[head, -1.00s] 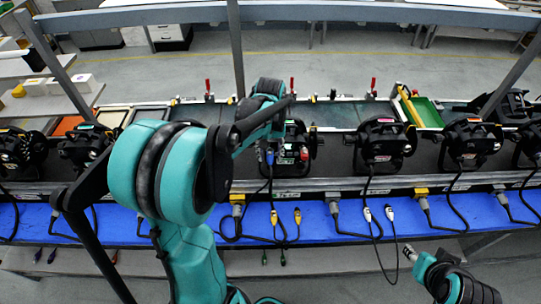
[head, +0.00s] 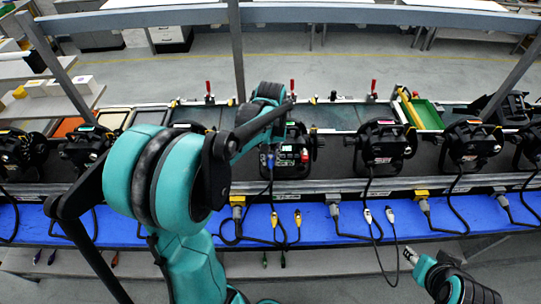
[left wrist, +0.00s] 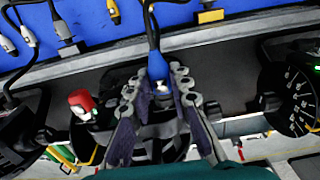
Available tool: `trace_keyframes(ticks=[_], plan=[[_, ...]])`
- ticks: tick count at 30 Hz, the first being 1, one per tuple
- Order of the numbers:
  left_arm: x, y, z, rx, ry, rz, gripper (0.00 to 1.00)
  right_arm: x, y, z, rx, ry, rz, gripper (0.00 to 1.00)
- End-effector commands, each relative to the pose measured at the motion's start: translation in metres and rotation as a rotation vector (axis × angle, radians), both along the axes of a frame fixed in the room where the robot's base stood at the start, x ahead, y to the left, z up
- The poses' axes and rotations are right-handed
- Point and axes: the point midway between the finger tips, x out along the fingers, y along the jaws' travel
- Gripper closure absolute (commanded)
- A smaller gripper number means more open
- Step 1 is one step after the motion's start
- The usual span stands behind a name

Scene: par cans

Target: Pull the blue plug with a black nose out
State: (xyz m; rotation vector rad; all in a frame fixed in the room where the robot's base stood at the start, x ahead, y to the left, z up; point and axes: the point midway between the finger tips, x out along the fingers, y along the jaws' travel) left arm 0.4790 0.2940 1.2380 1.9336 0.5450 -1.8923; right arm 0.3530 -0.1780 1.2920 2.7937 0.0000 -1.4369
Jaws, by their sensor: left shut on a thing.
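The blue plug (head: 270,160) is at the left front of the middle par can (head: 292,160), and its black cable hangs down in front. In the left wrist view the blue plug (left wrist: 156,66) sits between the fingers of my left gripper (left wrist: 157,85), which is shut on it. The cable runs up from the plug in that view. The plug's black nose is hidden, and I cannot tell whether it is still seated in the can. My right gripper (head: 409,254) is low at the right, away from the cans; its jaws are too small to read.
More par cans (head: 384,145) stand along the dark bench. A red-topped part (left wrist: 81,101) is near my left fingers. Yellow and white plugs (head: 297,217) hang on cables over the blue strip (head: 325,224). A rail (head: 400,181) runs along the front.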

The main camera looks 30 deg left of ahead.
Motion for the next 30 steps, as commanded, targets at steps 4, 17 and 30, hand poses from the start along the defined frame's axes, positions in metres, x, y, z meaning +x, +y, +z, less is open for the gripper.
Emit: trace_keyframes(ticks=[4, 17, 30], plan=[[-0.004, -0.003, 0.000, 0.000, 0.000, 0.000, 1.00, 0.000, 0.000, 0.000, 0.000, 0.000, 0.000, 0.60], [-0.016, -0.009, 0.000, 0.000, 0.000, 0.001, 1.00, 0.000, 0.000, 0.001, 0.000, 0.000, 0.000, 0.60], [-0.027, -0.016, 0.000, 0.000, 0.000, 0.001, 1.00, 0.000, 0.000, 0.001, 0.000, 0.000, 0.000, 0.60]])
